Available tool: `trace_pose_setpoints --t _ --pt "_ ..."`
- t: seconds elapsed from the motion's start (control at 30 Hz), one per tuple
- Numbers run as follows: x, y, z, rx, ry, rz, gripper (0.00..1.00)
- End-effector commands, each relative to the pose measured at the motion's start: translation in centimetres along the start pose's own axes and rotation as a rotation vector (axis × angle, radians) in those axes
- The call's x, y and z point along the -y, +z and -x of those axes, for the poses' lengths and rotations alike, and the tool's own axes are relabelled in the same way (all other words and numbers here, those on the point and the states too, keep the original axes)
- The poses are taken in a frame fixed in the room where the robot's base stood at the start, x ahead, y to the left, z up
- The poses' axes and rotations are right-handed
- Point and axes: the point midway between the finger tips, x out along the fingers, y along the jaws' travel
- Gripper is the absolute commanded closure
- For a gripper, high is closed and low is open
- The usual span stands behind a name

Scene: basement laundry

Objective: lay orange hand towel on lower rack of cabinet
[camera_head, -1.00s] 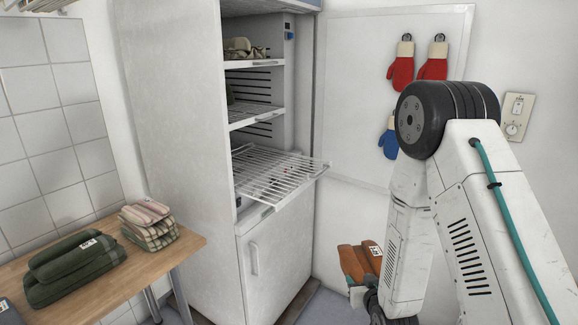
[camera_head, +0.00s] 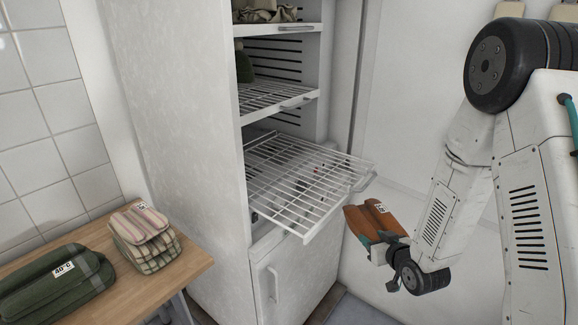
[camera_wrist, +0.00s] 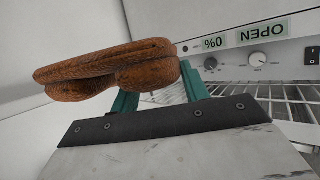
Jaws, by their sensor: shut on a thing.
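The folded orange hand towel (camera_head: 374,219) with a small white tag is held in my gripper (camera_head: 374,241), which is shut on it. In the wrist view the orange towel (camera_wrist: 110,68) sits between the teal fingers (camera_wrist: 160,98). The white cabinet (camera_head: 180,130) stands open in the middle of the head view. Its lower wire rack (camera_head: 300,187) is pulled out toward the front and looks bare. My gripper is to the right of this rack and apart from it. The lower rack (camera_wrist: 275,104) also shows at the right of the wrist view.
A fixed-looking shelf (camera_head: 285,100) above holds a dark green item (camera_head: 244,66); the top shelf (camera_head: 280,30) holds folded cloth. A wooden table (camera_head: 190,262) at left bears green towels (camera_head: 55,285) and striped towels (camera_head: 145,238). A white wall is at right.

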Motion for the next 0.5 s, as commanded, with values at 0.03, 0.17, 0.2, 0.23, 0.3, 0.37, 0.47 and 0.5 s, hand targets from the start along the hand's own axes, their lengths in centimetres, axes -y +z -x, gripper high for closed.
trace_pose_setpoints --t 0.03,0.17,0.2,0.23,0.3,0.37,0.47,0.5 --pt "0.1 -1.3 0.5 -0.007 -0.062 0.030 0.83" --pt "1.0 -2.9 2.4 -0.005 -0.249 0.108 0.83" --pt "1.1 -3.0 3.2 -0.003 -0.303 0.130 0.83" --pt "1.2 -3.1 3.9 -0.003 -0.342 0.146 0.83" --pt "1.1 -3.1 5.5 -0.002 -0.425 0.178 0.83" --pt "1.0 -2.9 7.0 -0.002 -0.488 0.204 0.83" --pt "0.5 -2.2 9.4 0.000 -0.576 0.239 0.83" --pt "0.2 -1.9 10.4 -0.001 -0.607 0.252 0.83"
